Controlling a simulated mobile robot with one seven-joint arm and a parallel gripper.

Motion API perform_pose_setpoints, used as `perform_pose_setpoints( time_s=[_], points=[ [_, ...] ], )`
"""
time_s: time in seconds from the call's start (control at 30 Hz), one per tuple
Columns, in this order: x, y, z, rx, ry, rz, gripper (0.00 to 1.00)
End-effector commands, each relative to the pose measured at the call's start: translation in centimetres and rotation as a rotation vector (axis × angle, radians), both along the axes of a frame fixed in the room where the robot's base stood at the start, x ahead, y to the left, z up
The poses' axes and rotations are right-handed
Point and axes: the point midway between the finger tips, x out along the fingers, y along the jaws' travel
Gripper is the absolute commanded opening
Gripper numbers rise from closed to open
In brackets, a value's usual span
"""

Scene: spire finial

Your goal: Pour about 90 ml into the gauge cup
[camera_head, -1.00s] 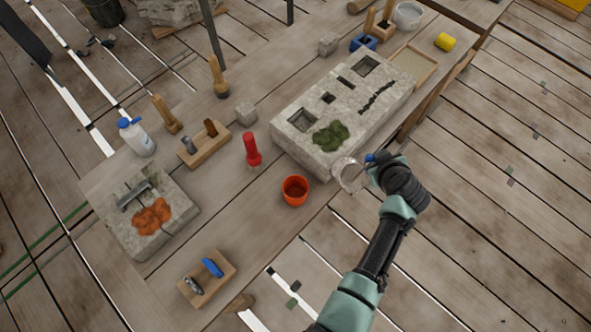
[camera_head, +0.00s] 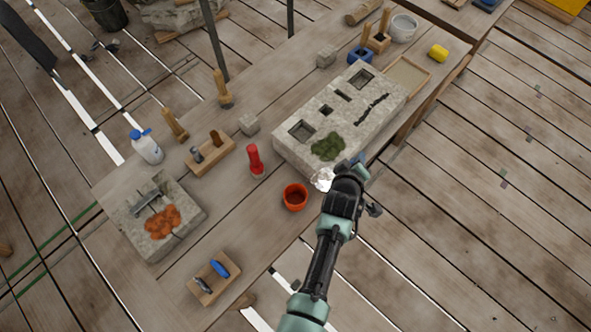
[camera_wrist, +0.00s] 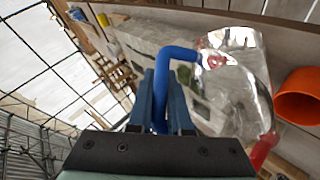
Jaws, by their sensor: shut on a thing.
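A clear, shiny jug (camera_wrist: 238,75) with a blue handle (camera_wrist: 180,53) is held by my gripper (camera_wrist: 161,95). The two fingers are shut on the handle. In the head view only a bright part of the jug (camera_head: 323,179) shows, at the end of my arm; my wrist hides the rest. The orange-red cup (camera_head: 295,197), likely the gauge cup, stands upright on the bench just left of the jug. It also shows at the right edge of the wrist view (camera_wrist: 298,97), apart from the jug. I cannot tell the liquid level in either.
A stone block (camera_head: 300,155) with a green moss patch stands behind the jug. A red bottle-like thing (camera_head: 255,160) stands up-left of the cup. A wooden holder (camera_head: 214,281) with a blue tool lies at the bench's front left. Bare bench surrounds the cup.

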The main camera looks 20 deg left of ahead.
Motion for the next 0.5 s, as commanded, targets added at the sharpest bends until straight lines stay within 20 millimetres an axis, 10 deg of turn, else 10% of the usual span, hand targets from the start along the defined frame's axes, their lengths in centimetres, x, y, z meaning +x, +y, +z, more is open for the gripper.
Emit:
perform_pose_setpoints(
  time_s=[0.5],
  points=[
    [-0.14,0.55,0.25,-0.071,-0.045,0.003,0.0]
  ],
)
